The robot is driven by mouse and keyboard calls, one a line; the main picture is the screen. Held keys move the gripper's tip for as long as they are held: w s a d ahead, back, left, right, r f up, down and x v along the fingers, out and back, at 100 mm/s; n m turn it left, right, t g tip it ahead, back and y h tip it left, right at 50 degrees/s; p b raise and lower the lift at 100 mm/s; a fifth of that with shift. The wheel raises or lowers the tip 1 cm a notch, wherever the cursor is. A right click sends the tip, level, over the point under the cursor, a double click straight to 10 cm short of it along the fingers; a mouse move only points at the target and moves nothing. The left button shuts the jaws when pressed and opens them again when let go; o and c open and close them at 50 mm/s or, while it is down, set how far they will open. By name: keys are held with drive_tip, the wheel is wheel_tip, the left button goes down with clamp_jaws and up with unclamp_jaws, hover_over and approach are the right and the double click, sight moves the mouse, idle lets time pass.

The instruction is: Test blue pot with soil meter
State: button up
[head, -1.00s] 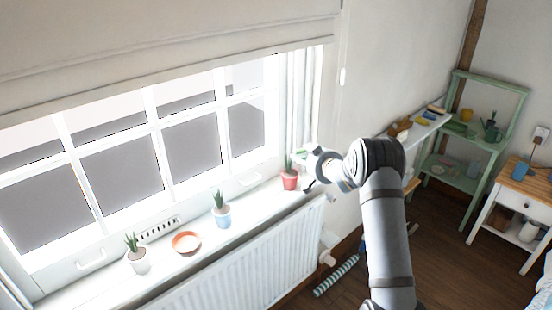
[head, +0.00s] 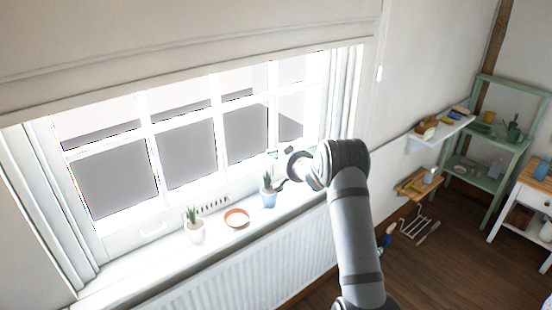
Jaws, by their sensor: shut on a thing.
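The blue pot (head: 269,200) with a spiky green plant stands upright on the windowsill, just left of my arm. My gripper (head: 281,169) is beside and above it, at the plant's right, largely hidden behind my own wrist. It is shut on the soil meter (head: 273,154), of which only a small pale green part shows by the window. The meter's probe cannot be made out, and I cannot tell whether it touches the soil. A dark finger part shows close to the pot's right side.
A terracotta saucer (head: 237,218) and a white pot (head: 195,230) with a plant stand further left on the sill (head: 150,262). The radiator (head: 240,275) is below. A wall shelf (head: 440,130) and green rack (head: 488,170) stand at right. The red pot is not visible.

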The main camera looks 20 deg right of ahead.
drive_tip(key=shift+a, duration=0.25)
wheel_tip(320, 180, down, 6)
drive_tip(key=b, duration=0.6)
drive_tip(key=shift+r, duration=0.15)
drive_tip(key=shift+m+b, duration=0.3)
drive_tip(key=shift+b, duration=0.15)
drive_tip(key=shift+c, duration=0.2)
idle(1.2)
drive_tip(key=shift+f+b, duration=2.7)
drive_tip(key=shift+f, duration=0.15)
drive_tip(key=o, duration=1.1)
drive_tip(key=shift+o, duration=0.2)
drive_tip(key=shift+s, duration=0.1)
